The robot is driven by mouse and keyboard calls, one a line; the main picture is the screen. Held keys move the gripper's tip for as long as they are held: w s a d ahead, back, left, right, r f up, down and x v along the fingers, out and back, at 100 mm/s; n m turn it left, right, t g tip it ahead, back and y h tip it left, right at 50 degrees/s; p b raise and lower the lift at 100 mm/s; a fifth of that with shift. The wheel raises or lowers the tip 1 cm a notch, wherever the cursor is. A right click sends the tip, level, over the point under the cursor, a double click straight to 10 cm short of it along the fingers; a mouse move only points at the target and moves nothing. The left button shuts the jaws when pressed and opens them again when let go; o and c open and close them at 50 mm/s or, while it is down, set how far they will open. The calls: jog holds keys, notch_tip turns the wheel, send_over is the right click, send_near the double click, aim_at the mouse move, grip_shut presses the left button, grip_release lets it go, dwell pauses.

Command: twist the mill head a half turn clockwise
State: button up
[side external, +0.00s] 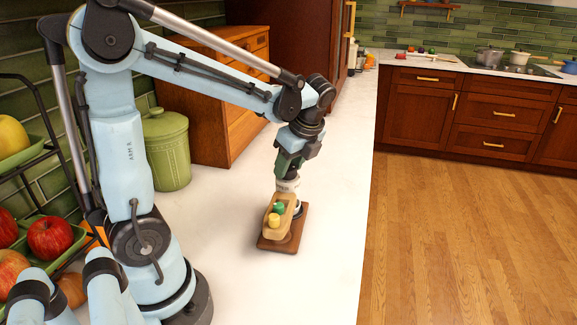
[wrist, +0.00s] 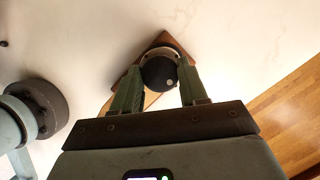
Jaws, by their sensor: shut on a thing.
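The mill head (wrist: 158,73) shows in the wrist view as a dark round knob with a pale dot, between the two green fingers of my gripper (wrist: 161,76). The fingers are shut on it from left and right. In the side view my gripper (side external: 289,166) points down above a brown wooden board (side external: 277,248) on the counter. A tan block (side external: 284,202) with a green knob and a yellow knob stands in front there. The board's corner (wrist: 164,40) also shows beyond the mill head in the wrist view.
A green lidded canister (side external: 167,150) and a wooden drawer cabinet (side external: 215,100) stand at the back left. A rack with apples (side external: 50,237) is at the far left. The white counter (side external: 335,200) is clear right of the board, up to its edge above the wood floor.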

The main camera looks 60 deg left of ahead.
jog(key=shift+m+t, duration=0.3)
jog(key=shift+m, duration=0.4)
jog(key=o, duration=1)
jog(key=shift+o, duration=0.2)
jog(key=v, duration=1.2)
jog(key=s+d+f+n+t+h, duration=0.3)
jog(key=d+f+n+t, duration=0.4)
jog(key=n, duration=0.9)
notch_tip(320, 180, down, 3)
jog(key=shift+s+d+r+n+t+h, duration=0.15)
jog(key=shift+s+d+n+t+h, duration=0.2)
jog(key=shift+d+h, duration=0.5)
